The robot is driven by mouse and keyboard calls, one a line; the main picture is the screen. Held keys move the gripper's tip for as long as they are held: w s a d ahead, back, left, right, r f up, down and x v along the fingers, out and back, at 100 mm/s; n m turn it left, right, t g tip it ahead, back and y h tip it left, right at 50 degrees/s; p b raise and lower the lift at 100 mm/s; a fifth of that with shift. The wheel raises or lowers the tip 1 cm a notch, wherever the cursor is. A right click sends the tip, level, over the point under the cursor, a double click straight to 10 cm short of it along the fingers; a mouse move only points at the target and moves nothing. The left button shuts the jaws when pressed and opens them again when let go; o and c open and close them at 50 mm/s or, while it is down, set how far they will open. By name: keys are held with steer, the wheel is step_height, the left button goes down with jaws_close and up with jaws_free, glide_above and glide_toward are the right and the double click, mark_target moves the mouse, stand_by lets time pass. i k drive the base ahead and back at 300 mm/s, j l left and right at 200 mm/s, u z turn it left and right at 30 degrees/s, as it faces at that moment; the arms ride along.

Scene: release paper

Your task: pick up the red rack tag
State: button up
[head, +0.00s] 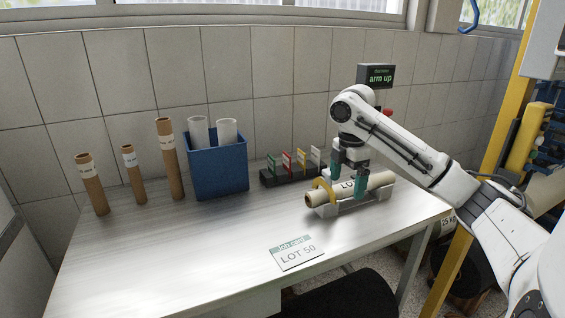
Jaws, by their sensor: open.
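The red rack tag (287,160) stands upright in a low black rack (294,178) at the back of the table, between a green tag (271,163) and a yellow tag (301,157). A white tag (315,154) stands at the rack's right end. My gripper (348,182) is open, to the right of and nearer than the rack. Its teal fingers point down, one on the far side and one on the near side of a paper roll (378,182) labelled "LOT". I cannot tell whether they touch it. The red tag is apart from my gripper.
The roll lies in a grey cradle (343,208) with a yellow band (321,191) near its left end. A blue bin (219,172) with white rolls and several brown tubes (169,160) stand left. A "LOT 50" card (297,253) lies in front. The table's left front is clear.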

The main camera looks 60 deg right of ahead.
mark_target(287, 159)
steer(key=i+l, duration=0.95)
steer(key=l, duration=0.25)
